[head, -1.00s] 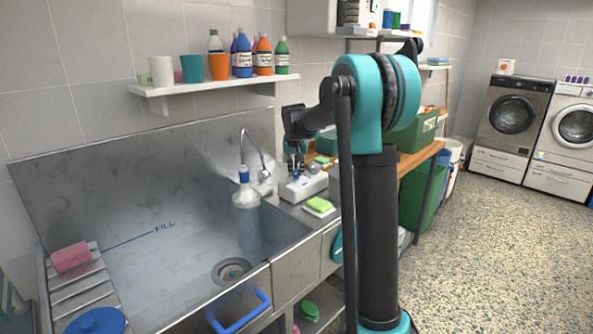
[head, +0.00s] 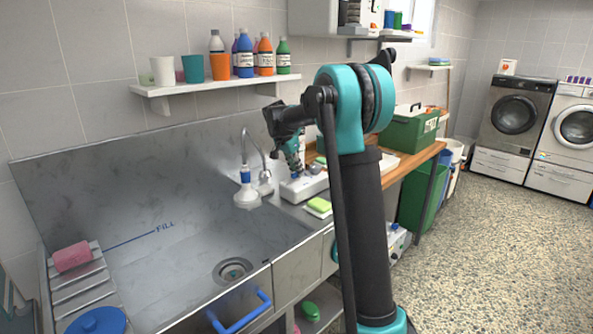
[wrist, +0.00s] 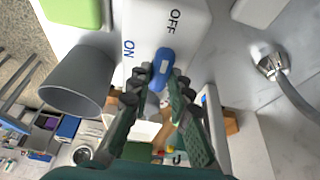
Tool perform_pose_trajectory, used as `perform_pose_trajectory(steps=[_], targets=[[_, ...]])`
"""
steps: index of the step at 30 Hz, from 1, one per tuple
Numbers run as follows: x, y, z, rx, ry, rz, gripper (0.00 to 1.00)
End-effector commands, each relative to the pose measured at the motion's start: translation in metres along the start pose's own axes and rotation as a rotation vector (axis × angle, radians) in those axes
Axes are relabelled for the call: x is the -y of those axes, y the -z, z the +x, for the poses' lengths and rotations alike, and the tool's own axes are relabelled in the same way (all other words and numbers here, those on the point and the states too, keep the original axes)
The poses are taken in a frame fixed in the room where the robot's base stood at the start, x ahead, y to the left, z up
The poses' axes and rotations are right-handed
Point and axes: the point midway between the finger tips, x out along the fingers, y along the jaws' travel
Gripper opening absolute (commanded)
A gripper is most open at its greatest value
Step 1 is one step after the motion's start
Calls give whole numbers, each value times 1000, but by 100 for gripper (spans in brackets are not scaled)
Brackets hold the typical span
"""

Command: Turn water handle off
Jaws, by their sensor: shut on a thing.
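A white control box (head: 303,187) sits on the counter right of the sink; in the wrist view (wrist: 143,35) it is marked ON and OFF. Its blue handle (wrist: 165,62) has its visible tip toward the OFF mark, with ON to its left. My gripper (wrist: 160,84) is shut on the handle, a finger on each side; in the head view my gripper (head: 296,166) reaches down onto the box. The fingers hide the handle's lower part.
A green sponge (head: 319,204) lies close in front of the box. A grey cup-like object (wrist: 75,82) is beside the box in the wrist view. A green case (head: 412,133) stands on the wooden bench behind my arm. A bottle shelf (head: 215,86) is above the sink.

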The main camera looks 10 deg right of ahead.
Motion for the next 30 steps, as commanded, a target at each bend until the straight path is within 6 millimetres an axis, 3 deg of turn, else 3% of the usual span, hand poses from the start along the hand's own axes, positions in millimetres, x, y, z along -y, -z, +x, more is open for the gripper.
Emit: perform_pose_trajectory(steps=[17,18,22,30], targets=[[0,-1,0,2,-12,30,0],[0,-1,0,2,-12,30,22],[0,-1,0,2,-12,29,38],[0,0,0,1,-12,29,40]])
